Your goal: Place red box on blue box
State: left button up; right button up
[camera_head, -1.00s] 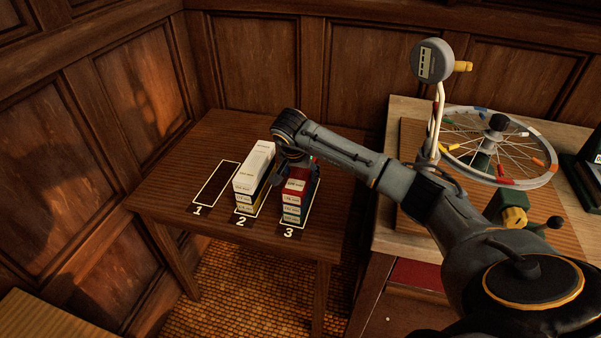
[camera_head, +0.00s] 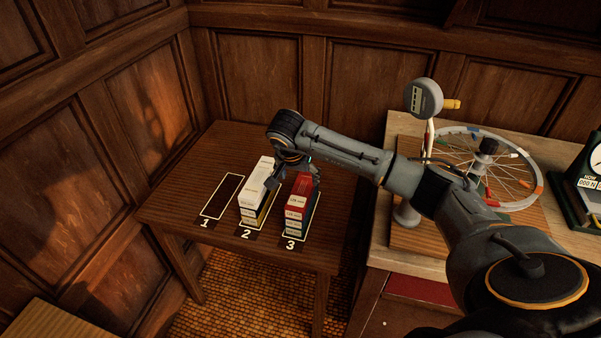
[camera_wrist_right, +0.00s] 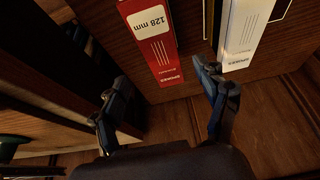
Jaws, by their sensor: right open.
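The red box (camera_head: 303,184) with a white label lies on top of the stack in outlined spot 3. It also shows in the wrist view (camera_wrist_right: 152,45), labelled 128 mm. The lower boxes of that stack show mostly as white label ends, and I cannot clearly pick out a blue box. My right gripper (camera_head: 294,179) is open above this stack, with one finger on each side of the red box's width. In the wrist view the open fingers (camera_wrist_right: 162,92) are empty and the red box lies beyond their tips. My left gripper is out of view.
A white box (camera_head: 258,178) tops the neighbouring stack in spot 2, close to one finger. Outlined spot 1 (camera_head: 222,196) is empty. A workbench (camera_head: 410,262) at the right carries a spoked wheel (camera_head: 500,165) and a dial gauge (camera_head: 424,98).

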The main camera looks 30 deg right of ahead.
pick_arm(q)
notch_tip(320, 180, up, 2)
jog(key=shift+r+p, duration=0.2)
jog(key=shift+p, duration=0.55)
pick_arm(e)
jog(key=v, duration=0.3)
jog(key=shift+r, duration=0.1)
jog(key=shift+a, duration=0.1)
